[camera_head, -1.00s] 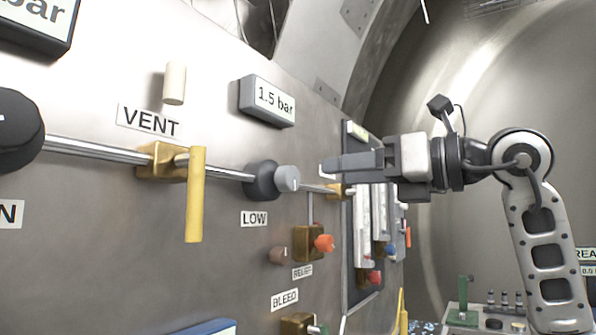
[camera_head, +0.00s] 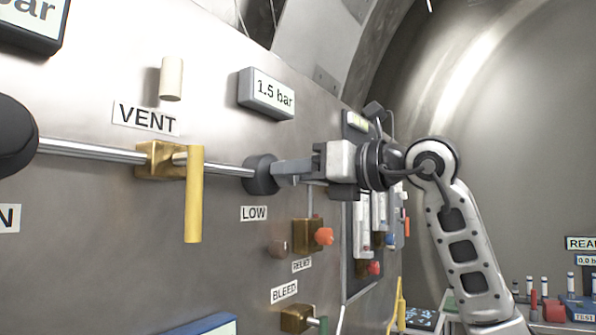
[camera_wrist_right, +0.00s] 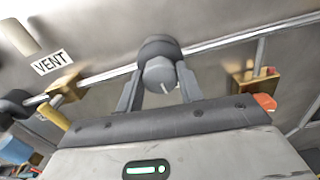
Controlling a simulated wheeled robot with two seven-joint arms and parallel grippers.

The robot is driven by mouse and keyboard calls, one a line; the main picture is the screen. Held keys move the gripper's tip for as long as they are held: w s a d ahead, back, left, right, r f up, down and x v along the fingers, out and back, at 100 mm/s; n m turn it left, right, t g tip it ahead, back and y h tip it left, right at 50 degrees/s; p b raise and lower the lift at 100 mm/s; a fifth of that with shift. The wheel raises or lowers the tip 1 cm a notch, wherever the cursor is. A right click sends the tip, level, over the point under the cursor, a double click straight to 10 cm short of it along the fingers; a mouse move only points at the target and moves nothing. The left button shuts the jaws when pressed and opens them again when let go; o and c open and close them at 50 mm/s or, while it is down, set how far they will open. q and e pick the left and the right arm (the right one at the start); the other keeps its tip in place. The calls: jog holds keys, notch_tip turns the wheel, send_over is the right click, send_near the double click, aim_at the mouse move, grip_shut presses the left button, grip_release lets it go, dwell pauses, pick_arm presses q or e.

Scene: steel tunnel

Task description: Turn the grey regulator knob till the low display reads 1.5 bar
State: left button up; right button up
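The low display (camera_head: 267,94) is a grey box on the steel panel and reads 1.5 bar. The grey regulator knob (camera_wrist_right: 160,74) sits on a dark round body (camera_head: 260,174) on the pipe, above the LOW label (camera_head: 254,213). In the right wrist view, the two fingers of my right gripper (camera_wrist_right: 159,85) stand apart, one on each side of the knob. Whether they touch it is hard to tell. My left gripper is out of view.
A yellow lever (camera_head: 194,195) on a brass valve hangs left of the knob, under the VENT label (camera_head: 146,118). Below are a relief valve with an orange-red knob (camera_head: 323,236) and a bleed valve (camera_head: 297,318). The tunnel side at the right is open.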

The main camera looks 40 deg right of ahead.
jog(key=shift+c, duration=1)
jog(key=shift+p, duration=0.3)
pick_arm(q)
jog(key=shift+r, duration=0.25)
pick_arm(e)
jog(key=shift+n, duration=0.3)
jog(key=o, duration=1)
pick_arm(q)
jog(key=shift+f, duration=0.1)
pick_arm(e)
jog(key=shift+s, duration=0.15)
pick_arm(q)
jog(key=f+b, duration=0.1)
jog(key=b, duration=0.2)
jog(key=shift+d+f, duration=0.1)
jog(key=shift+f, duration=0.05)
pick_arm(e)
jog(key=v, duration=1.5)
jog(key=shift+s, duration=0.4)
